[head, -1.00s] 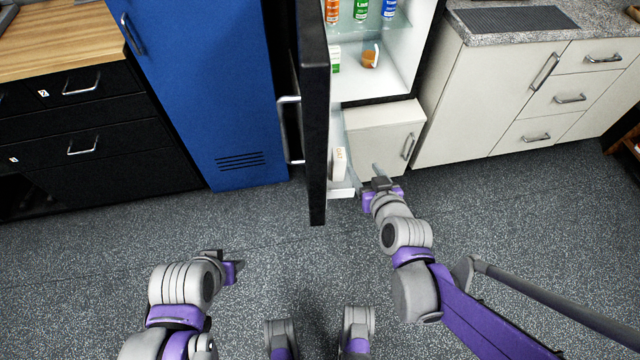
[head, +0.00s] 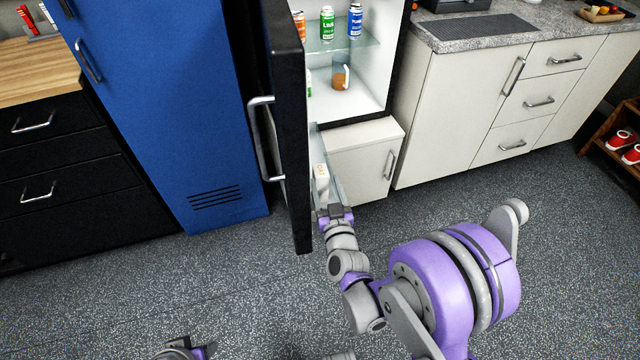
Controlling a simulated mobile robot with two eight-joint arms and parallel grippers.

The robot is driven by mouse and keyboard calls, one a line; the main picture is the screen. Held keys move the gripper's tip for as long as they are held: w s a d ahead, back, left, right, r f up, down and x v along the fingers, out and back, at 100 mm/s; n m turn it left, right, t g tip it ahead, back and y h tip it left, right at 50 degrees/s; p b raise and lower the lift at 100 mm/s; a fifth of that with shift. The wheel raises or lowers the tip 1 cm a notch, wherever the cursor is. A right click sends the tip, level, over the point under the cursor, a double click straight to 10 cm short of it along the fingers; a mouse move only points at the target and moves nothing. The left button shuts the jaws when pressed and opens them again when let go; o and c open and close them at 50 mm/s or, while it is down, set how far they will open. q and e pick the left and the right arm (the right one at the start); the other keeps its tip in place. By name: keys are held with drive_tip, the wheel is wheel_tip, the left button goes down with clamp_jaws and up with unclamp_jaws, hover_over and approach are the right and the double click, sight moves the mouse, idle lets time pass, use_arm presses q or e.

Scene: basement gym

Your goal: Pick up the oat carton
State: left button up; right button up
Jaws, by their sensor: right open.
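The oat carton (head: 321,177) is a small white box with faint lettering. It stands upright in the low shelf on the inside of the open fridge door (head: 289,130). My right gripper (head: 328,195) is open at the carton, with its fingers reaching into the door shelf. The gripper hides the carton's lower part, and I cannot tell whether the fingers touch it. My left gripper (head: 204,349) is only partly in view at the bottom edge, away from the fridge, and its jaws cannot be made out.
The fridge holds several cans (head: 327,24) on a glass shelf and a jug of orange-brown liquid (head: 341,76) below. A blue locker (head: 170,110) stands left of the door. White cabinets (head: 460,110) stand to the right. The grey floor in front is clear.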

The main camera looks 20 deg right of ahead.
sight(323, 179)
drive_tip(key=w, duration=0.5)
drive_tip(key=shift+w+b, duration=0.15)
drive_tip(key=shift+b, duration=0.15)
clamp_jaws()
idle(1.1)
